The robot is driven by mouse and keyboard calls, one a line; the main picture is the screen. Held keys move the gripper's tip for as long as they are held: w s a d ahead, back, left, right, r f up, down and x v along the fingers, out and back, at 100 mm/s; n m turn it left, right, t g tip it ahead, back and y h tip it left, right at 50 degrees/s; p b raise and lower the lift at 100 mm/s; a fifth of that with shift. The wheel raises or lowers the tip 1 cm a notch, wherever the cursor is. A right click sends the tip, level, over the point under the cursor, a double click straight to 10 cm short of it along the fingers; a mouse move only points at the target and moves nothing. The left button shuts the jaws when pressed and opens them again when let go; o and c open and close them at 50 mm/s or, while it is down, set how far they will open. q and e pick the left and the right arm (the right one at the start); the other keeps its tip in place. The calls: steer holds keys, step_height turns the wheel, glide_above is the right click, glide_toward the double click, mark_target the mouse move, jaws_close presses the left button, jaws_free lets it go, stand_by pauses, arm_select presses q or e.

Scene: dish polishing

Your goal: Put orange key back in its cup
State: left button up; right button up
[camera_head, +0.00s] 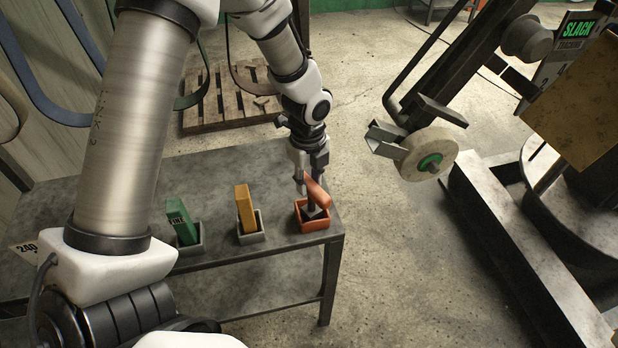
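The orange key (316,191) is tilted, with its dark lower part inside the orange cup (314,226) at the table's right end. Whether it rests on the cup's bottom is hidden. My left gripper (309,182) points down over the cup, with its fingers apart at the key's upper end. I cannot tell whether they grip the key or are just beside it. My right gripper is not in view.
A green block (181,222) and a yellow-orange block (244,208) stand in grey holders on the grey metal table (275,180). A polishing wheel (418,160) on a machine arm is right of the table, across open floor. A wooden pallet (215,105) lies behind.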

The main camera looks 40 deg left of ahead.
arm_select(q)
steer(key=o, duration=0.4)
steer(key=shift+r, duration=0.15)
step_height(320, 180, up, 12)
steer(key=shift+s+a+f, duration=0.1)
step_height(320, 180, up, 7)
steer(key=p, duration=0.8)
steer(key=shift+p, duration=0.3)
